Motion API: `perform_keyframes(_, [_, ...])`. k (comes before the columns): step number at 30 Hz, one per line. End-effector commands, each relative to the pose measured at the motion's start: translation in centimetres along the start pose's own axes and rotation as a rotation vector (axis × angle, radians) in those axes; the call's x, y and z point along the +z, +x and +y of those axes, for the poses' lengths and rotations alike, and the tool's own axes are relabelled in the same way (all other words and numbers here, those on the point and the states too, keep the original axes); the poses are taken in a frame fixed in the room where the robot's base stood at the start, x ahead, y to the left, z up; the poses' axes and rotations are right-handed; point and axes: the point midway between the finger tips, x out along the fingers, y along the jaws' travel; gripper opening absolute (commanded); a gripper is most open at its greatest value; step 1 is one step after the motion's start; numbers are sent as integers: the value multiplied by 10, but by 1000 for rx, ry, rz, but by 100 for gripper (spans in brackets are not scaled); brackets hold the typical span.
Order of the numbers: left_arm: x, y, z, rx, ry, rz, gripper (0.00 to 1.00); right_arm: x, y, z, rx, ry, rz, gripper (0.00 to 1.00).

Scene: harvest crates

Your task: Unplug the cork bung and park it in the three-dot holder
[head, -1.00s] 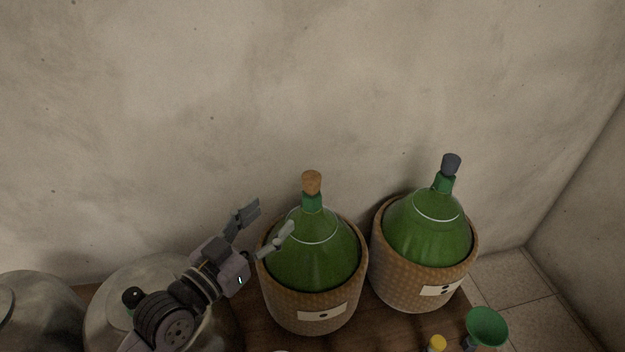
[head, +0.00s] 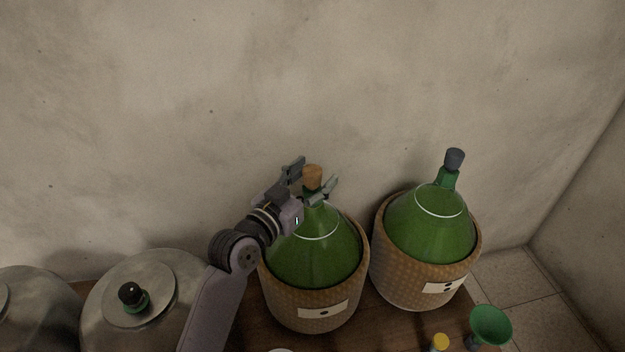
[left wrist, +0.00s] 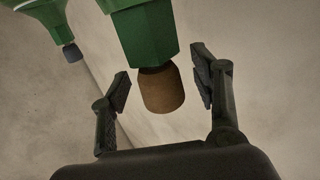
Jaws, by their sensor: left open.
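The cork bung (head: 313,177) sits in the neck of the left green demijohn (head: 318,252), which stands in a wicker basket with a one-dot label. My left gripper (head: 317,178) is open, with its fingers on either side of the cork. In the left wrist view, the cork (left wrist: 160,90) hangs below the green neck (left wrist: 148,38), between the open fingers, with gaps on both sides. The right gripper is not in view. No three-dot holder can be made out.
A second demijohn (head: 428,232) with a dark grey bung (head: 454,159) and a two-dot label stands to the right. A green funnel (head: 491,324) and a yellow cap (head: 440,341) are at the front right. Metal vessels, one with a black-topped green stopper (head: 132,296), stand left. A wall is behind.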

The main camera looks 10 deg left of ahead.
Motion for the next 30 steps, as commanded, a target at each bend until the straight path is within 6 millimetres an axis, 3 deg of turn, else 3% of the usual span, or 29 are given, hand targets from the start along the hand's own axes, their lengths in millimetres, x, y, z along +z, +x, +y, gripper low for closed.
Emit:
perform_keyframes(7, [0, 1, 0, 0, 1, -2, 56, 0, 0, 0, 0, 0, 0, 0])
perform_keyframes(30, [0, 1, 0, -1, 1, -1, 7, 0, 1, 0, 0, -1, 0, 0])
